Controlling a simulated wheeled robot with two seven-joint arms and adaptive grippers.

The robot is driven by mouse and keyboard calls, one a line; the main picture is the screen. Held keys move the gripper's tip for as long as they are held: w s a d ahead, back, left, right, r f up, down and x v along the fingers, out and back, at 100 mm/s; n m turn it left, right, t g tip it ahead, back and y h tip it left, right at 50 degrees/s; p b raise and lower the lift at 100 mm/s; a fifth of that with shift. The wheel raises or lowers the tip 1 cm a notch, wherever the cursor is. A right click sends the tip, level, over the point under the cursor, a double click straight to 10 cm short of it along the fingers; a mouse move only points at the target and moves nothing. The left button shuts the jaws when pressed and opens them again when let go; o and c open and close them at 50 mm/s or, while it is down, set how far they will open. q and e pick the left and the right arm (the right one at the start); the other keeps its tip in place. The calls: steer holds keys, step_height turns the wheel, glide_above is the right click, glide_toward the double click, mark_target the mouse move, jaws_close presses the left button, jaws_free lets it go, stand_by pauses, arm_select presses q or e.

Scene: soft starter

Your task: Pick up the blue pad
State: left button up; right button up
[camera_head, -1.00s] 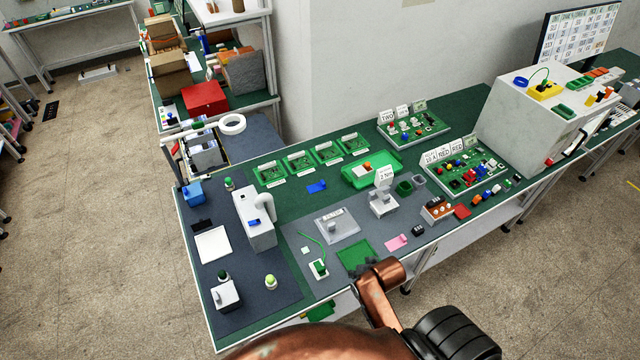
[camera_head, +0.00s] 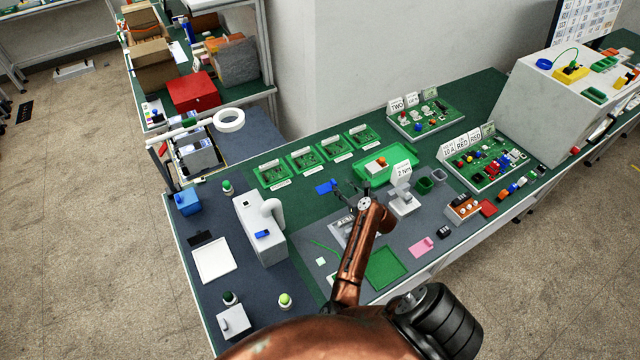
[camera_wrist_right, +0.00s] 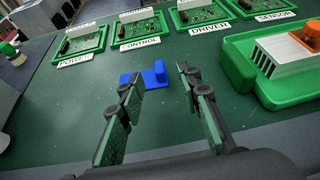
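The blue pad (camera_head: 325,187) lies on the green table top in front of the row of green boards. In the right wrist view the blue pad (camera_wrist_right: 150,75) is a flat piece with a raised block, just beyond the fingertips. My right gripper (camera_head: 350,190) is just to the right of the pad in the head view. In the wrist view my right gripper (camera_wrist_right: 158,80) is open, its two fingers spread with nothing between them but table and the pad ahead. My left gripper is not in view.
Several green boards (camera_head: 304,158) with labels stand behind the pad. A green tray (camera_head: 384,164) with a grey and orange part is to the right. A white device (camera_head: 258,228) stands to the left. Bare green table surrounds the pad.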

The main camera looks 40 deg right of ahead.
mark_target(332, 180)
steer(key=shift+m, duration=0.5)
steer(key=x, duration=0.4)
steer(key=shift+w+a, duration=0.1)
steer(key=shift+w, duration=0.35)
steer(key=b+x, duration=0.1)
steer(key=x, duration=0.3)
steer(key=shift+f, duration=0.2)
steer(key=shift+s, duration=0.1)
steer(key=c, duration=0.5)
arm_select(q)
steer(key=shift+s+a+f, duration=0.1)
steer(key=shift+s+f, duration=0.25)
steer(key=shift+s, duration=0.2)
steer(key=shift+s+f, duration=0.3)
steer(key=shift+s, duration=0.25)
arm_select(e)
jaws_close()
